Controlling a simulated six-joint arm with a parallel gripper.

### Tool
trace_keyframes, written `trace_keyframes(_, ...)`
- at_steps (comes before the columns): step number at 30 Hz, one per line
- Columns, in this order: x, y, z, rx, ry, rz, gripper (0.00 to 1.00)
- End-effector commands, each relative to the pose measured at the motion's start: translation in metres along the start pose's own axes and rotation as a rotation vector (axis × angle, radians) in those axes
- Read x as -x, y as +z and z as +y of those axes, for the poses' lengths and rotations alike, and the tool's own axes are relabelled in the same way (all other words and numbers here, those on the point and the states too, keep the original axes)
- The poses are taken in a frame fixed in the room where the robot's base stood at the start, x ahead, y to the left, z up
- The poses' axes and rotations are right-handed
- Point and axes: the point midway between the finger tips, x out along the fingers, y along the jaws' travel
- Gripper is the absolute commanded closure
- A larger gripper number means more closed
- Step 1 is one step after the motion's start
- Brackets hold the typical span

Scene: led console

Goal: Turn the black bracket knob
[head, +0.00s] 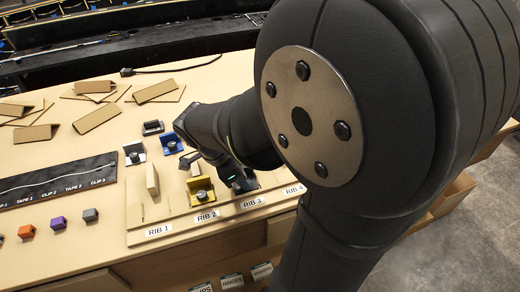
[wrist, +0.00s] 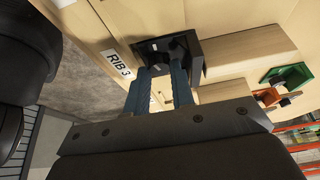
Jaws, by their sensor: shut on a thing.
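The black bracket (wrist: 197,62) stands beside the RIB 3 label in the wrist view. Its dark knob (wrist: 179,50) shows within the bracket, between and just beyond my gripper's fingers. My gripper (wrist: 163,72) has its two blue fingers reaching into the bracket and closed on the knob. The exact contact is dark and hard to make out. In the head view my gripper (head: 241,183) is low over the board near RIB 3, and my arm hides most of this bracket and its knob.
A yellow bracket (head: 202,194) stands left of my gripper by RIB 2. Blue (head: 171,145) and white (head: 134,153) brackets stand farther back. Green (wrist: 290,76) and orange (wrist: 267,97) brackets show at right in the wrist view. Cardboard pieces (head: 98,117) lie at the back left.

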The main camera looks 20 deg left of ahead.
Motion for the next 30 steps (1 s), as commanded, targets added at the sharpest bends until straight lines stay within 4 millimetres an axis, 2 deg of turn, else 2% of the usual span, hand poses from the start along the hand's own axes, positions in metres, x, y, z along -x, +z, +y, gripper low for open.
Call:
trace_keyframes(11, 0.002, -0.001, -0.002, -0.002, -0.005, 0.000, 1.00)
trace_keyframes(12, 0.002, -0.001, -0.002, -0.002, -0.005, 0.000, 0.76)
trace_keyframes(14, 0.001, -0.001, -0.001, -0.002, -0.004, 0.000, 0.68)
trace_keyframes(23, 0.002, 0.000, -0.001, -0.001, -0.002, 0.000, 0.68)
trace_keyframes(26, 0.010, 0.000, -0.001, -0.001, -0.003, 0.000, 0.68)
trace_keyframes(30, 0.035, 0.000, -0.001, -0.001, -0.007, -0.001, 0.68)
